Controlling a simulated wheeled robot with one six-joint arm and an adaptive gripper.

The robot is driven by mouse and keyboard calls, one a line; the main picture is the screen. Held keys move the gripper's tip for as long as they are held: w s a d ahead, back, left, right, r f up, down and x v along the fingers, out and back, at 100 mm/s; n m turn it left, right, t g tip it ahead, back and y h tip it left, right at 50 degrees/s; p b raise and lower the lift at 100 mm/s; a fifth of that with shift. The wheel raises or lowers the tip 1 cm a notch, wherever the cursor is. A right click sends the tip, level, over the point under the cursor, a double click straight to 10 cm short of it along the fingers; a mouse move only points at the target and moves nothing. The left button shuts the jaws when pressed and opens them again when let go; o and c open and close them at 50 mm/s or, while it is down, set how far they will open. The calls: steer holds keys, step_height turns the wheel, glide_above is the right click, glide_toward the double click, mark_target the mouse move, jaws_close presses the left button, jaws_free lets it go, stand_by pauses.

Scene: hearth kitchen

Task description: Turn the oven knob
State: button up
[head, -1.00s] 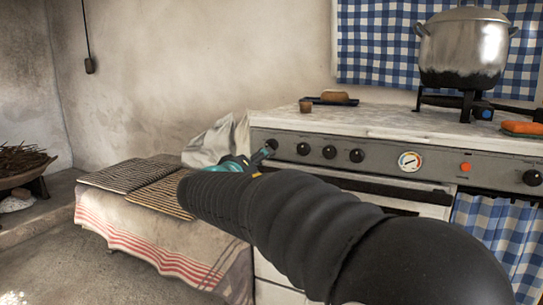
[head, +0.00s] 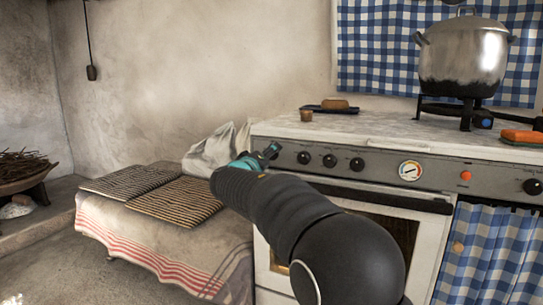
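The oven (head: 425,255) is white, with a grey control panel (head: 385,165) along its top front. Several black knobs sit on the panel: one (head: 304,157), a second (head: 330,160) and a third (head: 357,165) towards the left, and another (head: 533,187) at the far right. My gripper (head: 272,151) is at the left end of the panel, left of the first of these knobs. Its fingers are small and dark here, and whether they touch or cover a knob cannot be told. My black arm hides part of the oven door.
A round gauge (head: 410,171) and an orange light (head: 465,175) are on the panel. A pot (head: 462,55) stands on a burner above. A cloth-covered bench (head: 150,240) with two racks (head: 175,201) stands left of the oven.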

steer(key=shift+w+d, duration=0.25)
steer(key=shift+w, duration=0.35)
steer(key=c, duration=1.1)
steer(key=shift+c, duration=0.2)
